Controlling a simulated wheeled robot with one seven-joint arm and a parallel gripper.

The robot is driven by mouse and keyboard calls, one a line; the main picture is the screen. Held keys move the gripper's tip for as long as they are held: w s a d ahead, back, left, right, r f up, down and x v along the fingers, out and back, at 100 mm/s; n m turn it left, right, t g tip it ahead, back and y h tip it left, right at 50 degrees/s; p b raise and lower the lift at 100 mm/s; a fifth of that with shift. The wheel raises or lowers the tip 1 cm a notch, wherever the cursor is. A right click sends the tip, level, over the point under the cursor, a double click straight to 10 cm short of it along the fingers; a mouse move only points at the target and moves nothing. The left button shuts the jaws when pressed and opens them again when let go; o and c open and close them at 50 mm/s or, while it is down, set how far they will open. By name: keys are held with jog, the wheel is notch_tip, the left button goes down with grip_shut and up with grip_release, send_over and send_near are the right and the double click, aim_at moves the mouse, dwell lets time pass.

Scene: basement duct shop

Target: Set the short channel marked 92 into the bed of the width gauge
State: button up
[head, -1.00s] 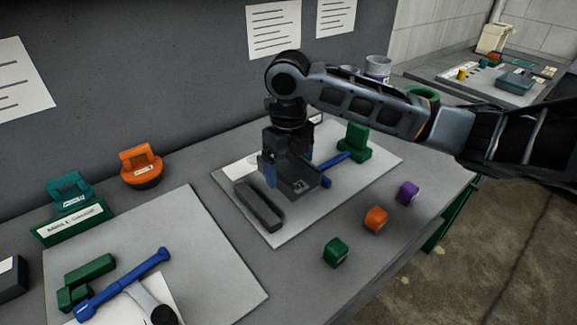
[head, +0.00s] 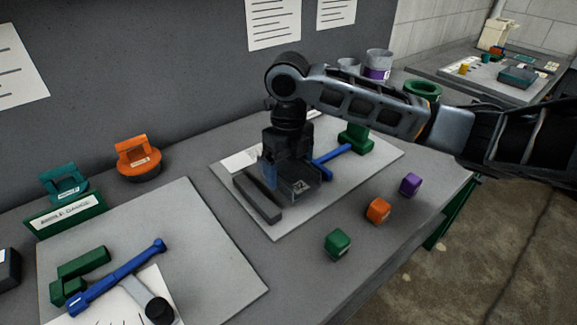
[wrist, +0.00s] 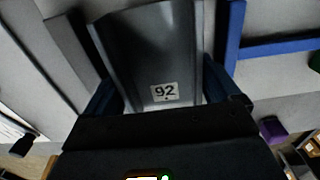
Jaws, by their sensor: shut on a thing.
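The short channel marked 92 (head: 300,189) is a dark grey U-shaped piece with a white label. It also shows in the wrist view (wrist: 150,50). My gripper (head: 292,178) points down with its fingers across the channel's sides, shut on it. The width gauge's pale plate (head: 285,228) lies below. On it, a dark grey bar (head: 256,199) is left of the channel, and a blue T-shaped slide (head: 333,155) with a green block (head: 356,137) is to the right. The channel is between bar and slide; I cannot tell whether its underside touches the bed.
Green (head: 338,244), orange (head: 378,210) and purple (head: 411,185) cubes stand near the bench's front edge. Another pale board (head: 205,245) at left holds green blocks, a blue bar and a paper. Orange (head: 138,157) and teal (head: 65,185) handled pieces stand behind it.

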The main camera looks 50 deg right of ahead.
aim_at(289, 177)
jog(key=shift+f+b, duration=0.5)
jog(key=shift+f, duration=0.2)
jog(key=o, duration=0.8)
jog(key=shift+r, duration=3.95)
